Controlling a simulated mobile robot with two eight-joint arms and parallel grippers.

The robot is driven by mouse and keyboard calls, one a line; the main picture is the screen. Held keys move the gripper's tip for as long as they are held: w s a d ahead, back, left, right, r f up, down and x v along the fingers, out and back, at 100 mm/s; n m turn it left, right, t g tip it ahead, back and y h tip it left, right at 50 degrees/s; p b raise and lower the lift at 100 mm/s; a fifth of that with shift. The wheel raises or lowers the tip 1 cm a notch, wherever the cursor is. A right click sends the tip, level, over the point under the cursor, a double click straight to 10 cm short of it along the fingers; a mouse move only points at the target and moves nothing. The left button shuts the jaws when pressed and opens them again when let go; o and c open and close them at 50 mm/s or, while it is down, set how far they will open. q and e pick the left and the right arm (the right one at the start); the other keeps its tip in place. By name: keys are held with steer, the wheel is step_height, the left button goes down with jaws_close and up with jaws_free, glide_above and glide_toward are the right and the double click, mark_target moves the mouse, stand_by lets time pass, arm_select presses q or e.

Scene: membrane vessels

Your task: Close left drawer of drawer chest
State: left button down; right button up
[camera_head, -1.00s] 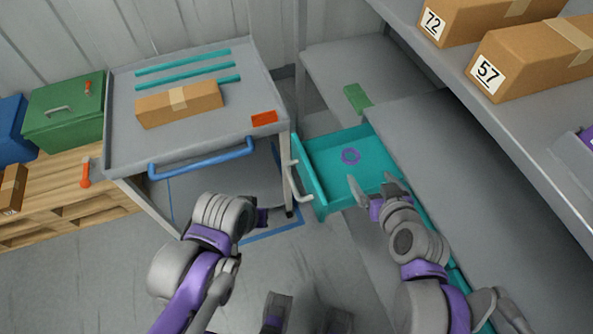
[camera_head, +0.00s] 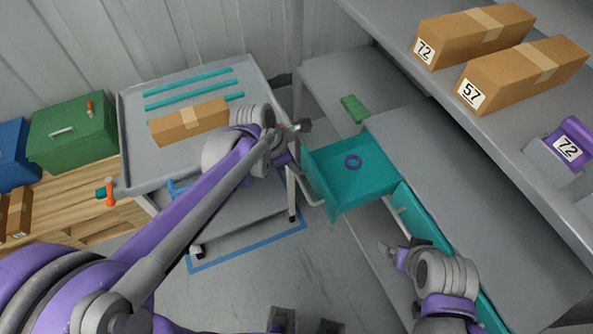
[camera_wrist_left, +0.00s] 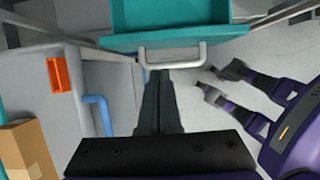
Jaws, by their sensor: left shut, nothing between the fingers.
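The drawer chest (camera_head: 455,170) is grey with teal drawers. My left gripper (camera_head: 306,126) is shut and empty, above the gap between cart and drawer. In the left wrist view its closed fingers (camera_wrist_left: 160,80) point at the handle; contact cannot be told. My right gripper (camera_head: 386,247) is open and empty, beside the chest front below the left drawer; its fingers show apart in the wrist view (camera_wrist_left: 220,82).
A grey cart (camera_head: 140,120) with a cardboard box (camera_head: 190,122) and an orange block (camera_wrist_left: 58,75) stands left of the drawer. A green item (camera_head: 355,108) lies behind the drawer. A shelf (camera_head: 500,120) with boxes overhangs the right. Open floor lies in front.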

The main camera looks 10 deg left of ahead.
arm_select(q)
steer(key=x, duration=0.9)
steer(key=shift+b, duration=0.35)
arm_select(e)
steer(key=shift+s+f, duration=0.1)
steer(key=shift+f, duration=0.35)
arm_select(q)
steer(key=shift+d, duration=0.1)
steer(key=b, duration=0.2)
glide_above(345, 172)
steer(key=s+a, duration=0.1)
steer(key=a, duration=0.1)
steer(key=shift+s+d+f, duration=0.15)
steer(key=shift+d, duration=0.05)
steer(key=w+d, duration=0.1)
steer(key=d, duration=0.1)
steer(key=w+d, duration=0.4)
steer(key=shift+d, duration=0.3)
arm_select(e)
steer(key=f, duration=0.1)
steer(key=d+f, duration=0.1)
steer(key=shift+d+f, duration=0.25)
steer(key=shift+f, duration=0.15)
arm_select(q)
steer(key=shift+r, duration=0.2)
